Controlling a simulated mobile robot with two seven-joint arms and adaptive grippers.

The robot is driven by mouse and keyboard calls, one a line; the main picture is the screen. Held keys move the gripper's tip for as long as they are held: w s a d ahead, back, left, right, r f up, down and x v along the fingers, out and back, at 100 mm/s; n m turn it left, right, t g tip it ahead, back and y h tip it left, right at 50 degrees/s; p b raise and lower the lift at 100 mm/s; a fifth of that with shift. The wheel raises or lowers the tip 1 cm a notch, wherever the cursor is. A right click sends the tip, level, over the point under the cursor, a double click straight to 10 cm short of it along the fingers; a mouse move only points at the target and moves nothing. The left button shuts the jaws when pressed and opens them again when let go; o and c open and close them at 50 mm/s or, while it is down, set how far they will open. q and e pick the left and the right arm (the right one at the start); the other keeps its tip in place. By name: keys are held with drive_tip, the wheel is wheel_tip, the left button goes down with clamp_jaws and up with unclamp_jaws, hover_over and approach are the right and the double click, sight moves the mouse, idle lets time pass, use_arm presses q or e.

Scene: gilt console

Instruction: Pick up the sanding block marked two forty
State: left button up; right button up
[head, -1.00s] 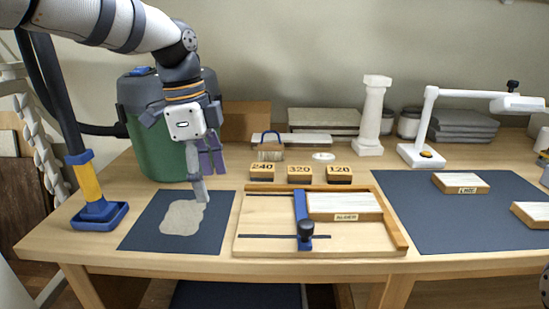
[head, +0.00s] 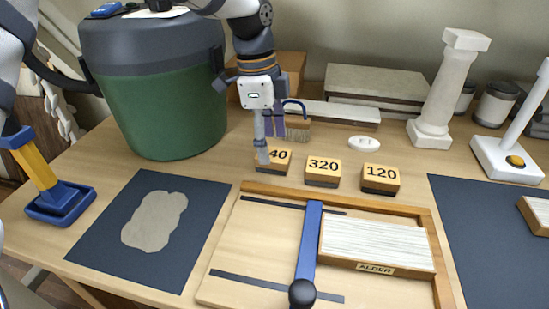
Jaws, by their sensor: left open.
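The sanding block marked two forty (head: 278,163) is a small wooden block with a dark base, at the left end of a row of three behind the jig. Its "2" is hidden by a finger, so only "40" shows. My left gripper (head: 265,148) points down, open and empty, with its front finger in front of the block's left part. I cannot tell whether it touches the block. The block marked 320 (head: 323,171) and the block marked 120 (head: 380,179) stand to its right. My right gripper is not in view.
A wooden jig (head: 255,235) with a blue bar and a board labelled ALDER lies in front. A green bin (head: 160,100) is at left, a white column (head: 448,90) at right. A dark mat (head: 100,235) lies front left.

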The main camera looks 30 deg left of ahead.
sight(274, 153)
use_arm(q)
drive_tip(key=f, duration=0.4)
drive_tip(key=shift+w+d, duration=0.25)
drive_tip(key=shift+d, duration=0.1)
drive_tip(key=shift+r, duration=0.1)
drive_tip(key=c, duration=1.3)
drive_tip(key=shift+o, duration=0.2)
drive_tip(key=shift+r, duration=0.5)
drive_tip(key=r, duration=0.2)
drive_tip(key=s+r, duration=0.1)
drive_tip(key=r, duration=0.1)
drive_tip(key=shift+d, duration=0.15)
drive_tip(key=s+d+r+p, duration=0.1)
drive_tip(key=s+d+r, duration=0.1)
drive_tip(key=s+r, duration=0.2)
drive_tip(key=s+d+r+p, duration=0.1)
drive_tip(key=s+r, duration=0.3)
drive_tip(key=s, duration=0.4)
drive_tip(key=shift+s+d, duration=0.25)
drive_tip(key=shift+d, duration=0.1)
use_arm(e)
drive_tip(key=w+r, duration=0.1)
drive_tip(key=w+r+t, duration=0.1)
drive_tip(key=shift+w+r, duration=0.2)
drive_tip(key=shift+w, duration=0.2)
